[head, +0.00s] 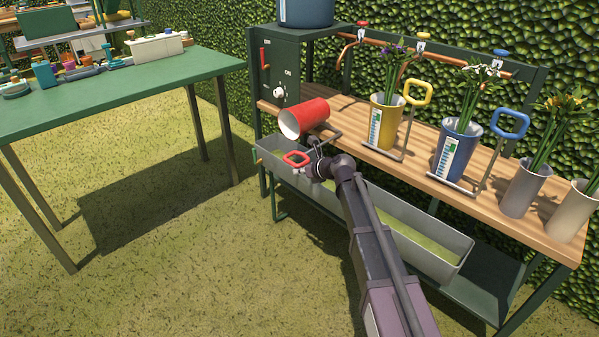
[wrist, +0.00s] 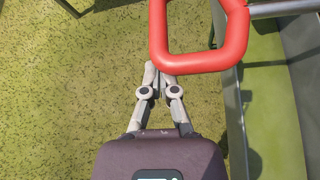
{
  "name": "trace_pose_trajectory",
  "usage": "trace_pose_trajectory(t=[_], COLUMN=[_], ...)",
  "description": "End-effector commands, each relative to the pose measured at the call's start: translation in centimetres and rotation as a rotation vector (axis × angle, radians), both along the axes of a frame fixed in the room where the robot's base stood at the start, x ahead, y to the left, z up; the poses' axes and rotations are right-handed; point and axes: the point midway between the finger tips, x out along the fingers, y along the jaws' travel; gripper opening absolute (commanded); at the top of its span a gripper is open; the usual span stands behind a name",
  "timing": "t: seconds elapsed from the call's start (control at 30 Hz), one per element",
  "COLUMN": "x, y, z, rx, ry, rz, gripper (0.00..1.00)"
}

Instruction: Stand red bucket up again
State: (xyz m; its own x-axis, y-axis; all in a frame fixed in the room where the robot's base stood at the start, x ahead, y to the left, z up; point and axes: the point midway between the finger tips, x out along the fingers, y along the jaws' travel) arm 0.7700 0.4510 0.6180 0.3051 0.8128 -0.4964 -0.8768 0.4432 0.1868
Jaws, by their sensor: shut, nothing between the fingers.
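The red bucket (head: 304,118) lies on its side at the left end of the wooden bench (head: 345,110), its pale open mouth facing left and to the front. Its red loop handle (head: 296,158) sticks out past the bench's front edge, on a grey metal bracket. My gripper (head: 314,160) is beside the handle, low at the bench front; its fingertips are hard to make out there. In the wrist view my gripper (wrist: 158,72) is shut and empty, its tips at the lower edge of the red handle (wrist: 200,68). I cannot tell whether they touch.
A grey trough (head: 415,250) runs below the bench's front edge. A yellow bucket (head: 385,120) and a blue bucket (head: 457,150) with flowers stand upright to the right, with grey pots beyond. A green table (head: 130,85) stands at left; grass between is clear.

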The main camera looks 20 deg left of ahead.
Motion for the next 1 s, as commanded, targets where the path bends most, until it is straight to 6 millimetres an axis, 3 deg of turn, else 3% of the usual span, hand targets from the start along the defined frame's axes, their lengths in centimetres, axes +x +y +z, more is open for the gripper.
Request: trace_pose_trajectory(t=[0.03,0.53,1.0], x=[0.1,0.7,2.6], y=[0.0,-0.2,-1.2], z=[1.3,8.3,14.4], rx=[0.011,0.116,0.125], ry=[0.019,0.228,0.246], rz=[0.0,-0.001,-0.002], gripper=[0.0,0.0,0.0])
